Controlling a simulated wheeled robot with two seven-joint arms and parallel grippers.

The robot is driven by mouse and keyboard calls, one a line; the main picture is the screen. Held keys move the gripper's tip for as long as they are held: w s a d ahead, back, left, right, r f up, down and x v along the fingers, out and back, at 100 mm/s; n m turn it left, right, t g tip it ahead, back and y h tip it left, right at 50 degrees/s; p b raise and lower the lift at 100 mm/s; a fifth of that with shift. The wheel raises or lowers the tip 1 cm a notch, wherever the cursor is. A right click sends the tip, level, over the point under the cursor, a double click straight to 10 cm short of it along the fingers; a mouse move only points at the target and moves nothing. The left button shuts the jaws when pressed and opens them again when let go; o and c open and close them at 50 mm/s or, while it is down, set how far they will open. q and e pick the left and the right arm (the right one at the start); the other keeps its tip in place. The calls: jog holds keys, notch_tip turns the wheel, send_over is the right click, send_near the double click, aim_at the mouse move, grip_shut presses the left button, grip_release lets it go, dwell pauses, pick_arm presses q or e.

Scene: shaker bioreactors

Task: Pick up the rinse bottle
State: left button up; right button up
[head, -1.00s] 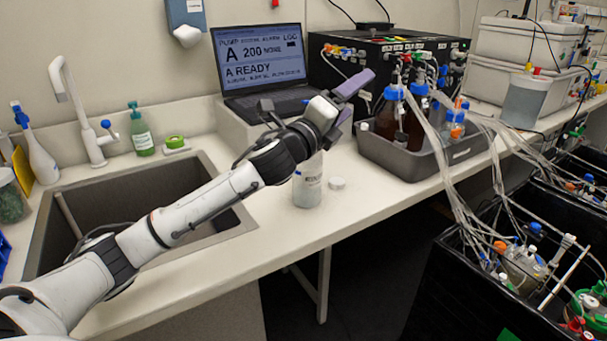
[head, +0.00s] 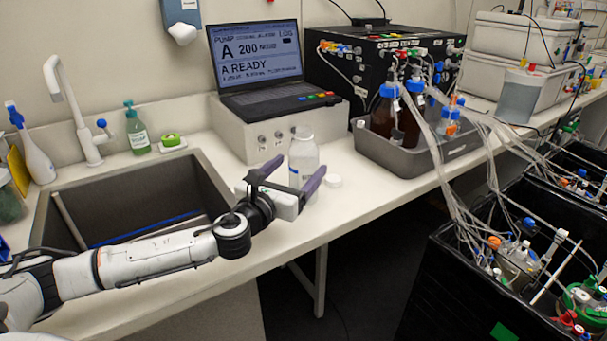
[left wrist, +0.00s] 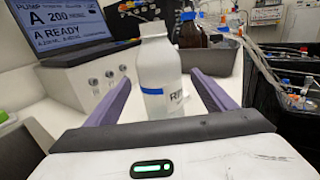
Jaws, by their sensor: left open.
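In the left wrist view the bottle (left wrist: 158,70) is centred and shows a label beginning "RI". My left gripper (head: 303,164) is open, its purple fingers pointing at the bottle with one tip on each side. No contact shows, and I cannot tell how deep the bottle sits between them. The fingers hide part of its lower body in the head view. My right gripper is not in view.
A white cap (head: 333,181) lies right of the bottle. A grey tray (head: 400,158) with brown bottles stands farther right. The laptop (head: 262,66) is on the box behind. The sink (head: 75,205) is left. The counter's front edge is close.

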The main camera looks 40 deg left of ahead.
pick_arm(q)
jog(key=shift+w+a+f, duration=0.1)
jog(key=shift+w+f, duration=0.05)
jog(key=shift+w, duration=0.2)
jog(key=shift+w+a+f+p, duration=0.1)
jog(key=shift+w+a+p, duration=0.15)
jog(key=shift+w, duration=1.45)
jog(key=shift+w+a+p, duration=0.1)
jog(key=shift+w+a, duration=0.1)
jog(key=shift+w, duration=1.45)
jog(key=c, duration=1.2)
